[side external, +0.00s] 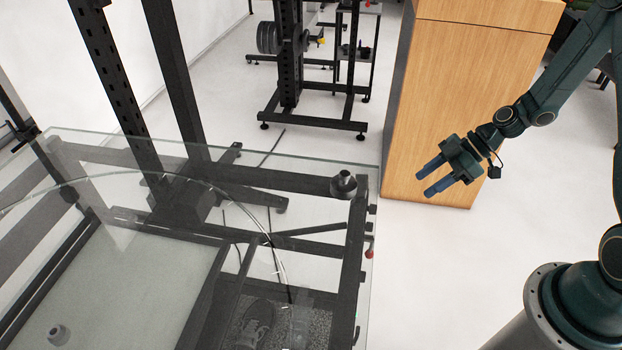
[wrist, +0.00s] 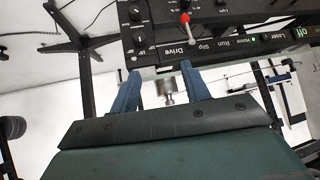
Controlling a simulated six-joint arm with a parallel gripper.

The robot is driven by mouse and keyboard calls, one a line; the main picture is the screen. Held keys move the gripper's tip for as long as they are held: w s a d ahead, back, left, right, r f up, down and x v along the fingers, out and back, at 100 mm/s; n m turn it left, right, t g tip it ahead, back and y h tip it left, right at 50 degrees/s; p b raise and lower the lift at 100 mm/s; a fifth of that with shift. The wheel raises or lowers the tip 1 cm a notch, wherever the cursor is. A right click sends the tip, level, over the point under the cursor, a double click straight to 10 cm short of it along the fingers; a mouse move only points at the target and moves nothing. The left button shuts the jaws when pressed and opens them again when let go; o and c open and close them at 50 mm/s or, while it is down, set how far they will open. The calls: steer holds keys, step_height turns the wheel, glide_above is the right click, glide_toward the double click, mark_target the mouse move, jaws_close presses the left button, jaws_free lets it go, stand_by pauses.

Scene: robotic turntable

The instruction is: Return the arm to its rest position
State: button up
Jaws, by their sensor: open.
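My gripper (side external: 423,183) hangs in the air to the right of the glass-topped turntable (side external: 300,172), in front of a wooden cabinet. Its two blue fingers are apart, with nothing held between them in the side view.
A dark round fitting (side external: 343,184) stands at the glass corner. A small grey cylinder (side external: 58,334) is at lower left. The wooden cabinet (side external: 470,90) stands close behind my gripper. A control panel (wrist: 215,40) has knobs and a red-tipped lever. Pale floor is open below my gripper.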

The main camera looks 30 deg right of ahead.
steer(key=s+a+r+m+h, duration=0.3)
steer(key=s+r, duration=0.2)
steer(key=r, duration=0.6)
steer(key=s+a+r+m+h, duration=0.35)
steer(key=s+r, duration=0.25)
steer(key=r, duration=0.5)
steer(key=s+r+m+t+h, duration=0.1)
steer(key=s+r+m, duration=0.3)
steer(key=s, duration=0.3)
steer(key=shift+s+d+r+m+t, duration=0.2)
steer(key=shift+d+m+t, duration=0.1)
steer(key=shift+m, duration=0.15)
